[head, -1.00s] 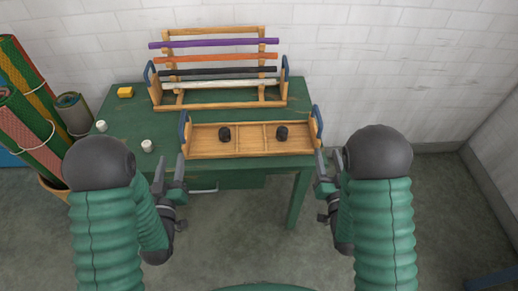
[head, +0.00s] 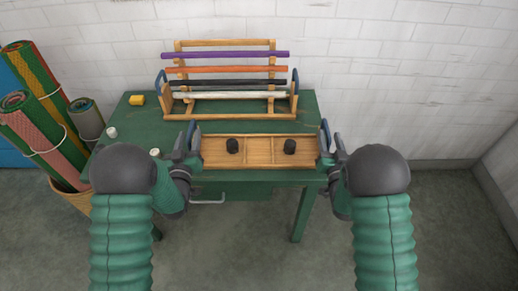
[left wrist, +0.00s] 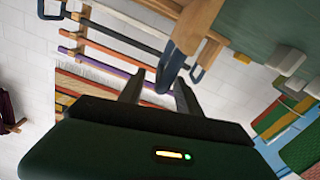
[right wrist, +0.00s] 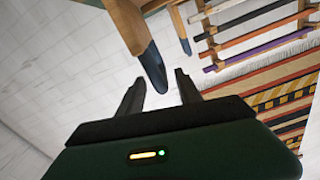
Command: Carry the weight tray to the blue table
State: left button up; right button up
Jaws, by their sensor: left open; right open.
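The weight tray (head: 260,162) is a shallow wooden tray with blue end handles, lying on the front part of the green table (head: 142,127). Two black weights (head: 232,146) (head: 290,147) sit in it. My left gripper (head: 183,152) is open at the tray's left end; in the left wrist view the blue left handle (left wrist: 170,65) lies between the finger lines. My right gripper (head: 334,155) is open at the right end, with the blue right handle (right wrist: 152,68) just ahead of its fingers. Contact cannot be told. No blue table is clearly seen.
A wooden rack (head: 235,117) with coloured rods stands behind the tray. A yellow block (head: 137,100) and white pieces (head: 112,132) lie on the table's left. Rolled mats (head: 45,110) stand left, with a blue surface (head: 8,82) behind. Floor to the right is clear.

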aim_at(192, 123)
pick_arm(q)
jog(key=w, duration=0.2)
jog(key=shift+w+d, duration=0.1)
jog(key=shift+w, duration=0.3)
pick_arm(e)
jog(key=w, duration=0.2)
jog(key=shift+w+d+f, duration=0.1)
jog(key=shift+w, duration=0.3)
pick_arm(q)
jog(key=shift+w, duration=0.35)
pick_arm(e)
jog(key=shift+w, duration=0.35)
pick_arm(q)
jog(key=shift+w+a, duration=0.15)
jog(key=shift+a, duration=0.15)
pick_arm(e)
jog(key=shift+w+a, duration=0.15)
jog(key=shift+a, duration=0.15)
pick_arm(q)
jog(key=shift+d, duration=0.15)
jog(key=c, duration=0.5)
pick_arm(e)
jog(key=shift+d, duration=0.15)
jog(key=c, duration=0.5)
pick_arm(q)
grip_shut()
pick_arm(e)
grip_shut()
